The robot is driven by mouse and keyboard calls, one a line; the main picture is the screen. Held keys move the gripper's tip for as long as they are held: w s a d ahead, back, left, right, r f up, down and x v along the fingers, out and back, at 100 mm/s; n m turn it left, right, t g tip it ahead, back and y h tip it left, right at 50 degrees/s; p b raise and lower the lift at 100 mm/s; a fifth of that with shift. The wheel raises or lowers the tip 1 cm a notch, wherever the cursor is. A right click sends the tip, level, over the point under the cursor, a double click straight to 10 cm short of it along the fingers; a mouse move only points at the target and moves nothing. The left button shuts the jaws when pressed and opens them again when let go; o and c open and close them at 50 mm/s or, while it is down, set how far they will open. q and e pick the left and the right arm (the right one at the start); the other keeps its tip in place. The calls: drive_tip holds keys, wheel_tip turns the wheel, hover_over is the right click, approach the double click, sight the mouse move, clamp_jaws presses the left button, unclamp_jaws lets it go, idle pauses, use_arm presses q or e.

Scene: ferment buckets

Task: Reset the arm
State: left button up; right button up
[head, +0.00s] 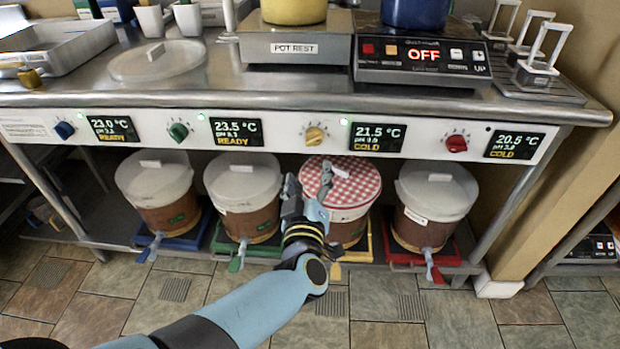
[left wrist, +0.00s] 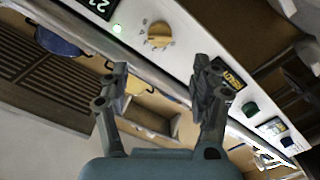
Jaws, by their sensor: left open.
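My left arm reaches in from the bottom left in the head view. Its gripper (head: 308,186) is in front of the third bucket (head: 345,190), which has a red-and-white checked cover. In the left wrist view the fingers (left wrist: 160,82) stand apart with nothing between them, and a yellow knob (left wrist: 157,35) on the white panel shows beyond them. In the head view the gripper hides part of the checked bucket's left side. I cannot tell whether it touches the bucket. My right gripper is in neither view.
Other lidded buckets stand on the low shelf: one on a blue tray (head: 174,241), one on a green tray (head: 222,243), one on a red tray (head: 447,259). The white panel (head: 286,128) with knobs and displays runs above. The tiled floor in front is clear.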

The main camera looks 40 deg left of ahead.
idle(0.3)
use_arm(q)
drive_tip(key=s+f+m+g+h, duration=0.6)
drive_tip(key=s+f+m, duration=0.4)
drive_tip(key=s+f, duration=1.25)
drive_tip(key=s+f+m+g, duration=0.1)
drive_tip(key=s+f+g, duration=0.2)
drive_tip(key=s, duration=0.4)
drive_tip(key=s+a+f+m+g+h, duration=0.1)
drive_tip(key=s+f, duration=0.3)
drive_tip(key=s, duration=0.4)
drive_tip(key=s+f+m+g+h, duration=0.1)
drive_tip(key=s+f+g, duration=0.3)
drive_tip(key=s, duration=0.4)
drive_tip(key=shift+s+a+f+m+g, duration=0.15)
drive_tip(key=shift+f+m+g, duration=0.15)
drive_tip(key=shift+m, duration=0.1)
idle(2.8)
